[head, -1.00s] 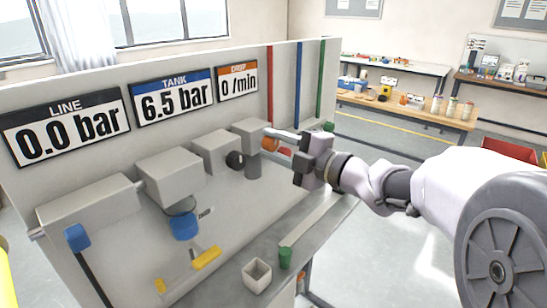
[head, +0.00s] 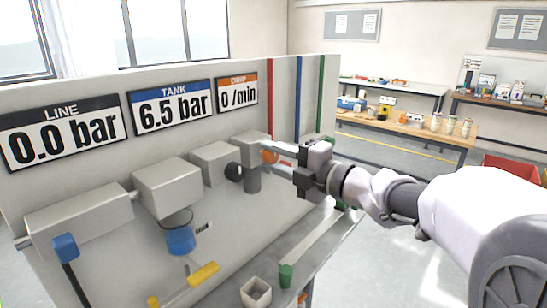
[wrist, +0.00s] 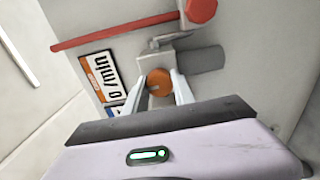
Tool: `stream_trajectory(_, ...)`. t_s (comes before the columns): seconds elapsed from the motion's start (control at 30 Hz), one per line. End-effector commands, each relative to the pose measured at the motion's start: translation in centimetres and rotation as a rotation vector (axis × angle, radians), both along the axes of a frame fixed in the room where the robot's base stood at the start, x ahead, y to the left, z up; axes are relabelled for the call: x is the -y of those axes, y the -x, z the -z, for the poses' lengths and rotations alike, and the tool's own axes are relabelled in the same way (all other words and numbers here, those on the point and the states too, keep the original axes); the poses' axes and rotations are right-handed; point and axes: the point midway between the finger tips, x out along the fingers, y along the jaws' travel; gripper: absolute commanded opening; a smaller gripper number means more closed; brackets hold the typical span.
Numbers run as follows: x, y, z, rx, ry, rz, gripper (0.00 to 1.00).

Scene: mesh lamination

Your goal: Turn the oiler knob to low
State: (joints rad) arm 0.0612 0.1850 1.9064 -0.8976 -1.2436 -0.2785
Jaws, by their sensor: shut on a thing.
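The orange oiler knob (head: 269,157) sits at the front of the rightmost grey block on the panel, above a dark cylinder. In the wrist view the round orange knob (wrist: 159,82) with a pale mark shows between my fingers. My gripper (head: 274,155) reaches in from the right and is shut on the knob, one finger on each side; it also shows in the wrist view (wrist: 158,78). The orange-topped drip sign (head: 238,91) reads 0 /min.
The tank sign (head: 171,107) reads 6.5 bar and the line sign (head: 60,134) 0.0 bar. Left of the oiler are grey blocks, a blue knob (head: 181,241) and a yellow handle (head: 204,274). A white open box (head: 256,292) and a green cup (head: 286,275) stand below.

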Motion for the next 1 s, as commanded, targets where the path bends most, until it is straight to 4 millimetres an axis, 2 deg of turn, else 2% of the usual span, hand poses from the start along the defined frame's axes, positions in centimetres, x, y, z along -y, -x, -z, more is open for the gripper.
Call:
stream_trajectory(0.03, 0.0, 0.0, 0.0, 0.000, 0.001, -0.001, 0.00)
stream_trajectory(0.07, 0.0, 0.0, 0.0, 0.000, 0.001, -0.001, 0.35)
stream_trajectory(0.17, 0.0, 0.0, 0.0, 0.001, 0.001, -0.001, 0.53)
stream_trajectory(0.47, 0.1, 0.0, 0.0, 0.000, 0.000, 0.000, 0.53)
stream_trajectory(0.57, 0.7, 0.5, -0.2, 0.001, 0.001, 0.001, 0.53)
stream_trajectory(0.77, 4.6, 3.4, -0.4, 0.001, 0.001, 0.005, 0.53)
stream_trajectory(1.0, 10.6, 8.1, -0.4, -0.001, 0.001, 0.005, 0.53)
